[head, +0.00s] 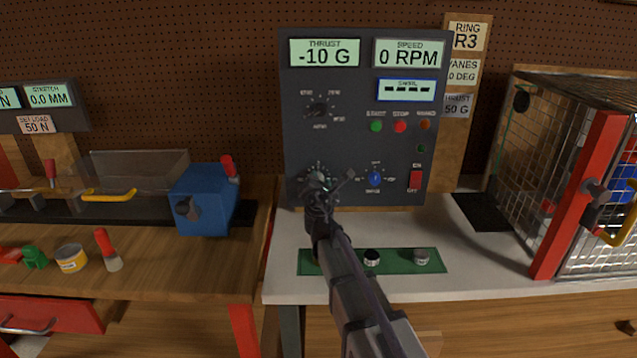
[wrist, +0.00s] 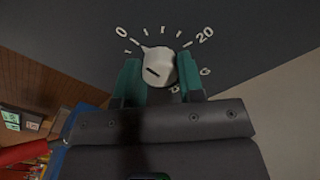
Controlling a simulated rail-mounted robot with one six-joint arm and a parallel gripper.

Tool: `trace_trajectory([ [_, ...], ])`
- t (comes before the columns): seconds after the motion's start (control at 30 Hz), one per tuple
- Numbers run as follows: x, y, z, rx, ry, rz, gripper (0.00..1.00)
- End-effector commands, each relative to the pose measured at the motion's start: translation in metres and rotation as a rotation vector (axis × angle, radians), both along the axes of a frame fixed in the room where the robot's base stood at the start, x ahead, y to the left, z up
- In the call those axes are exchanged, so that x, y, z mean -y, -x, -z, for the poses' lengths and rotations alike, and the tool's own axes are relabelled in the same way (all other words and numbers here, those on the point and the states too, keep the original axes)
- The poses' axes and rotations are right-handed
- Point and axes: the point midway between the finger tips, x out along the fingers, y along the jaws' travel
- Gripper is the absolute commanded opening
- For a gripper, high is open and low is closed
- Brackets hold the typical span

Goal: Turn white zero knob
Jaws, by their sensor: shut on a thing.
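The white knob (wrist: 159,65) is on the dark panel, inside a printed scale running from 0 to 20. Its pointed end is toward the upper left, near the 0 side. My gripper (wrist: 161,78) has its teal fingers on either side of the knob and is shut on it. In the head view my gripper (head: 319,186) is at the lower left of the control panel (head: 345,145) and mostly hides the knob. The thrust display (head: 325,53) reads -10 G, and the speed display (head: 408,53) reads 0 RPM.
A blue knob (head: 375,178) and a red switch (head: 415,180) are right of my gripper. A black selector (head: 318,109) is above it. A green strip (head: 400,266) with small round parts lies on the bench below. A wire cage (head: 560,150) stands at right.

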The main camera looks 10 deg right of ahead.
Motion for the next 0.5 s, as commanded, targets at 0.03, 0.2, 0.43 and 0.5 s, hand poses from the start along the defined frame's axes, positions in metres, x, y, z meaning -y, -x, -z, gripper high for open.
trace_trajectory([
  [0.03, 0.0000, 0.0002, 0.0001, 0.003, -0.016, 0.000, 0.12],
  [0.2, 0.0001, 0.0002, 0.0002, 0.020, -0.103, 0.000, 0.12],
  [0.43, 0.0002, 0.0003, 0.0003, 0.057, -0.285, 0.000, 0.12],
  [0.5, 0.0003, 0.0004, 0.0004, 0.069, -0.348, 0.000, 0.12],
])
